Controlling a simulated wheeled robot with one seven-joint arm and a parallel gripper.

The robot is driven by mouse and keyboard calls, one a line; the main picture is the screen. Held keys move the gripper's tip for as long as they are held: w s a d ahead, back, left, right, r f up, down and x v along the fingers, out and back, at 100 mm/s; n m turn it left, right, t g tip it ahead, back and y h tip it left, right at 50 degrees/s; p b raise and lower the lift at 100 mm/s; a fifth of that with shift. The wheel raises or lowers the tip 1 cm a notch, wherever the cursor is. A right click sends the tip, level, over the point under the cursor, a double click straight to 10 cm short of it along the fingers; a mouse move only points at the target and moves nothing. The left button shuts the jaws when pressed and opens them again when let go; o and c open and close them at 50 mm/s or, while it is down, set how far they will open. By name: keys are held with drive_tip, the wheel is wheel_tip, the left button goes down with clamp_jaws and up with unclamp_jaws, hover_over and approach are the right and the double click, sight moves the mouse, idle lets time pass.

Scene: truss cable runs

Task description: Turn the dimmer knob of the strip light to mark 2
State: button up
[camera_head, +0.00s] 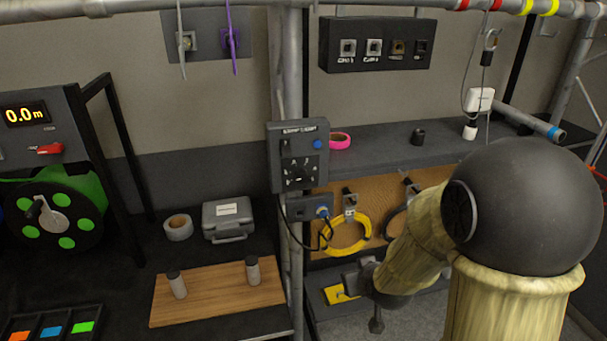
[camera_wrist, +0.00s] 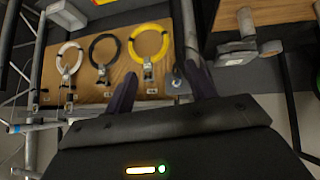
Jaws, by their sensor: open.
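A grey control box (camera_head: 297,157) is fixed to the upright truss post in the head view. Its front has a dark dial area (camera_head: 300,172) with pale marks around it, a blue button (camera_head: 318,144) and a small switch. The lettering and the knob's setting are too small to read. My gripper (camera_head: 374,312) is low and to the right of the box, well apart from it, partly hidden by my arm. In the wrist view its two dark fingers (camera_wrist: 160,80) stand apart with nothing between them. I cannot make out the dial in the wrist view.
A smaller box with a blue plug (camera_head: 322,211) and black cable sits below the control box. A yellow cable coil (camera_head: 347,235) hangs on the brown board beside it. A grey case (camera_head: 228,220) stands left of the post.

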drive_tip(key=w+a+r+n+t+y+p, duration=0.4)
drive_tip(key=w+a+r+t, duration=0.3)
drive_tip(key=a+r+t, duration=0.1)
drive_tip(key=shift+w+a+r+n+t, duration=0.35)
drive_tip(key=shift+a+r, duration=0.25)
drive_tip(key=shift+r, duration=0.2)
drive_tip(key=shift+w+p, duration=0.1)
drive_tip(key=shift+p, duration=0.3)
